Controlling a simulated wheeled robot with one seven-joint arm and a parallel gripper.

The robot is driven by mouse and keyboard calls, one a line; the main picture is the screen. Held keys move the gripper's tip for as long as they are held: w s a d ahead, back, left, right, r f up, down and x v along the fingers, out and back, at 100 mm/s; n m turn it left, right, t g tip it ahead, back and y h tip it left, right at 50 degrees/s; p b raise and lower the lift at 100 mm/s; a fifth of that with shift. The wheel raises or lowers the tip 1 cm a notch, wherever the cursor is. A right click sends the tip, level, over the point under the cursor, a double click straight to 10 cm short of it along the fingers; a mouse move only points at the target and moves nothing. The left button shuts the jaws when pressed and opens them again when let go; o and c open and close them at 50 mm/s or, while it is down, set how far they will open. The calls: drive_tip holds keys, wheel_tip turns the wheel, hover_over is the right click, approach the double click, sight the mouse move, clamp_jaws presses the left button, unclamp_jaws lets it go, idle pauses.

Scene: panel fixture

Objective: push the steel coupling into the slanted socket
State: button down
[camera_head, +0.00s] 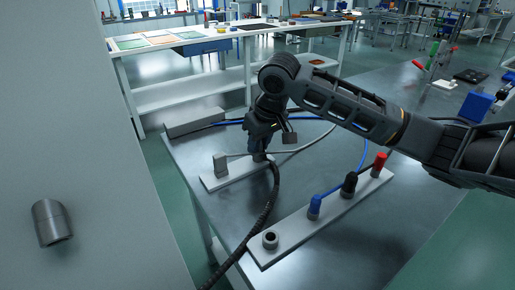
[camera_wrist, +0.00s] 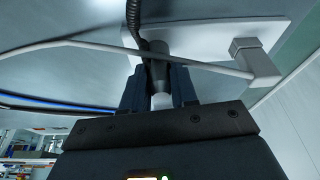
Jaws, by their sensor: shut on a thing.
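My gripper (camera_head: 262,148) is above the small pale plate (camera_head: 215,183) at the left of the table. In the wrist view its two dark fingers (camera_wrist: 158,98) are shut on the steel coupling (camera_wrist: 158,72), a grey cylinder. A black ribbed hose (camera_wrist: 134,18) runs by the coupling. I cannot tell whether the coupling touches the plate. A tilted steel cylinder (camera_head: 50,222) with a dark lower end juts from the large grey panel at the far left, apart from my gripper; it appears to be the slanted socket.
A long pale strip (camera_head: 325,218) carries an open grey ring (camera_head: 270,240) and blue (camera_head: 314,207), black (camera_head: 348,186) and red (camera_head: 379,164) pieces. The hose (camera_head: 262,215) crosses the table's front left. A grey post (camera_head: 220,165) stands beside my gripper. Blue and grey cables lie behind.

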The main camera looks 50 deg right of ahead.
drive_tip(key=shift+r+p, duration=1.7)
drive_tip(key=shift+r, duration=0.05)
idle(0.5)
drive_tip(key=shift+r+p, duration=2.25)
drive_tip(key=shift+r, duration=0.25)
drive_tip(key=c, duration=1.4)
unclamp_jaws()
clamp_jaws()
drive_tip(key=shift+s+f, duration=0.1)
